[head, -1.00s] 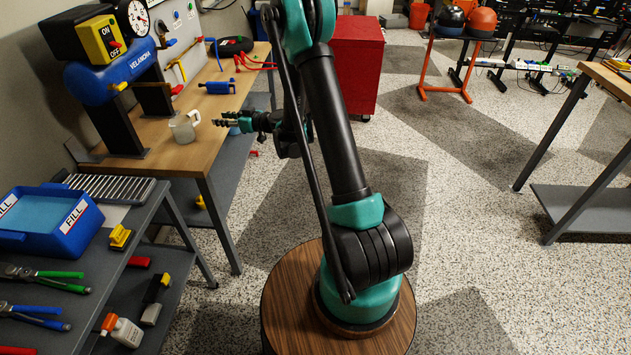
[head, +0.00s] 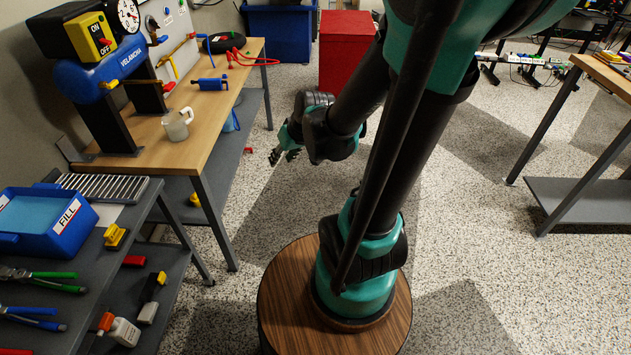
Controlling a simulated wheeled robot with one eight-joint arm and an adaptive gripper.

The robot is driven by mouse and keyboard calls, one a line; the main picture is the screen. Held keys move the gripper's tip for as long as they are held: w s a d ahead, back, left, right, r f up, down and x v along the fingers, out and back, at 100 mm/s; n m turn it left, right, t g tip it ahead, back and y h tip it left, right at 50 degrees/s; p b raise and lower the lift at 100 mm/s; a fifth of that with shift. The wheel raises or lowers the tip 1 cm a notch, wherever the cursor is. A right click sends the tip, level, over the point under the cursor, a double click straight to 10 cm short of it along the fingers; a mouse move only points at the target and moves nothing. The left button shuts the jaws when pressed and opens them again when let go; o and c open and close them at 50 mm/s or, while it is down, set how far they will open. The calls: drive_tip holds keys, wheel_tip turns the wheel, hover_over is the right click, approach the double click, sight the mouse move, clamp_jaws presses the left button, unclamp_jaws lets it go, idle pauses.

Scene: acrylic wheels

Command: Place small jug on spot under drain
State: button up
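The small jug (head: 175,126) is whitish and translucent with a handle. It stands upright on the wooden workbench (head: 205,140), in front of the blue tank machine (head: 125,68) marked VELANCHA. A small yellow fitting (head: 108,85) shows on the tank's front; I cannot tell whether it is the drain. No marked spot under it can be made out. My gripper (head: 281,157) hangs past the bench's right edge, over the floor, to the right of the jug and apart from it. Its fingers look spread and empty, pointing down and left.
A grey cart (head: 105,255) at the lower left bears a blue FILL tray (head: 62,240), a metal grate (head: 105,187) and pliers. A blue clamp-like tool (head: 211,84) and red cable lie farther back on the bench. A red cabinet (head: 345,50) stands behind.

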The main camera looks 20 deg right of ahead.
drive_tip(key=s+d+f+m+g+h, duration=0.1)
drive_tip(key=s+d+f+m+h, duration=0.1)
drive_tip(key=s+d, duration=0.4)
drive_tip(key=s+h, duration=0.1)
drive_tip(key=s, duration=0.2)
drive_tip(key=shift+s+d+f+m, duration=0.25)
drive_tip(key=shift+s+d+m, duration=0.05)
drive_tip(key=shift+s+d, duration=0.1)
